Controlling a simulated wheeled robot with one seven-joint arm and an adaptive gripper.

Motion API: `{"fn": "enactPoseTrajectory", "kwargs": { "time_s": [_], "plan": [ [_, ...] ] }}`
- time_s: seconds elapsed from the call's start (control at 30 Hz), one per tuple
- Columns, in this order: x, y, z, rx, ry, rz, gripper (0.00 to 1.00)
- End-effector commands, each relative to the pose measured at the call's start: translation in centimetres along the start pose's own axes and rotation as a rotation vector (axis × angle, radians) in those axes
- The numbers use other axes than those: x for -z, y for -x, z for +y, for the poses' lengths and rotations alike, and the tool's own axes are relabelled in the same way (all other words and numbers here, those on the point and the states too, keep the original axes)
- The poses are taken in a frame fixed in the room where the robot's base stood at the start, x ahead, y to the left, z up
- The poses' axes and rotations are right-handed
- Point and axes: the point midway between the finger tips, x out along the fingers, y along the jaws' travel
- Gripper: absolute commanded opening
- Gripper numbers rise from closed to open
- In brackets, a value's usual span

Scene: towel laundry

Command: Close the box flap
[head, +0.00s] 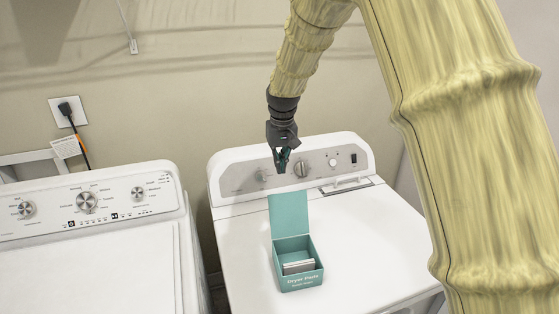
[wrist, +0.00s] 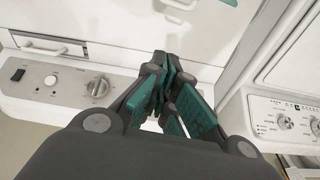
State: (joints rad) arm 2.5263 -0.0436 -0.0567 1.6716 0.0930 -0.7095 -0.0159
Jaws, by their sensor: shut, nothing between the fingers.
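A teal box (head: 300,279) labelled "Dryer Pads" stands on top of the right-hand white machine, with white pads inside it. Its flap (head: 289,213) stands open, upright at the box's back edge. In the wrist view only a teal corner of the box or flap (wrist: 231,2) shows at the top edge. My gripper (head: 282,168) is above and behind the flap, pointing down in front of the machine's control panel, apart from the box. In the wrist view its teal-padded fingers (wrist: 172,75) are shut with nothing between them.
The right machine (head: 370,235) has a raised control panel with knobs at its back. Another white machine (head: 85,260) stands to the left, with a gap between them. The machine top around the box is clear. A wall outlet with a cord (head: 68,110) is at left.

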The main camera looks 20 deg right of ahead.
Motion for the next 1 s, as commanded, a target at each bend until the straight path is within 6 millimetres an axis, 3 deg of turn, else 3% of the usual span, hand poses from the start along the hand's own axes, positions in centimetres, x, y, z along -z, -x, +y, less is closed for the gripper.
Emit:
{"fn": "enactPoseTrajectory", "kwargs": {
  "time_s": [0.53,1.0],
  "plan": [
    [0.0,-6.8,0.0,0.000,-0.001,-0.002,0.00],
    [-3.7,-5.6,0.0,0.000,0.000,-0.001,0.00]
  ]
}}
